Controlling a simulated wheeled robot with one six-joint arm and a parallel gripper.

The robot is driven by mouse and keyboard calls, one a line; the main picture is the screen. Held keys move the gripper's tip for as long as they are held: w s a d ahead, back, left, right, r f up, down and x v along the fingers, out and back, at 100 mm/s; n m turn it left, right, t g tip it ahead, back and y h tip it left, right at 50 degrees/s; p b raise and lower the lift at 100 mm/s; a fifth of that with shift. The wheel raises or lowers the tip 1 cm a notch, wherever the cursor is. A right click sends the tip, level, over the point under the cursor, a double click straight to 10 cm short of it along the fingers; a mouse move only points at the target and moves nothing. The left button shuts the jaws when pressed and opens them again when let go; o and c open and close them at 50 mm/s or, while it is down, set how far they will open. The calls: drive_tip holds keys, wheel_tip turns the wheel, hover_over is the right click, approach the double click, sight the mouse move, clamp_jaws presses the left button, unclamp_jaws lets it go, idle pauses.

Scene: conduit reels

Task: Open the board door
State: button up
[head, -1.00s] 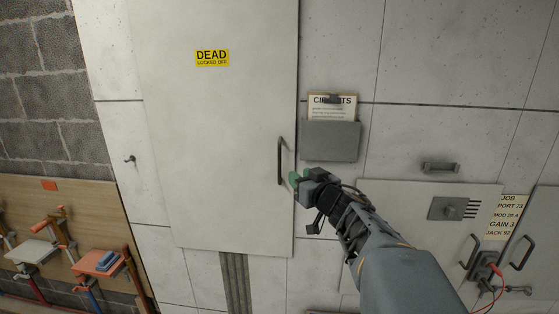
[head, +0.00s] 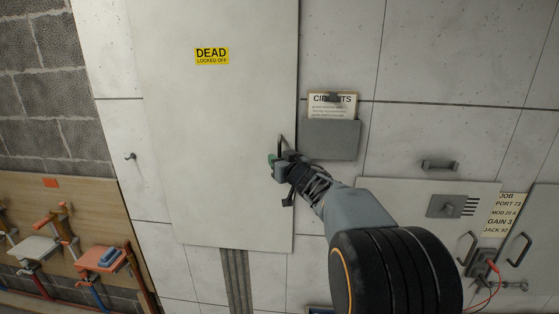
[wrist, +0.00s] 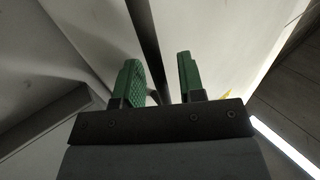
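The board door (head: 215,150) is a tall pale panel in the head view, with a yellow "DEAD LOCKED OFF" label (head: 212,56). It looks shut against the wall. Its dark upright bar handle (head: 281,142) is near the right edge; my gripper (head: 273,160) covers its lower part. In the wrist view the handle bar (wrist: 148,40) runs between the two green fingers of my gripper (wrist: 162,82). The fingers stand apart, with a gap beside the bar, so the gripper is open around the handle and not closed on it.
A grey holder (head: 332,140) with a "CIRCUITS" clipboard (head: 331,106) hangs just right of the door, close to my wrist. A lower cabinet (head: 400,192) with handles is at right.

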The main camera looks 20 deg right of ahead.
clamp_jaws()
idle(0.4)
drive_tip(key=shift+s, duration=0.1)
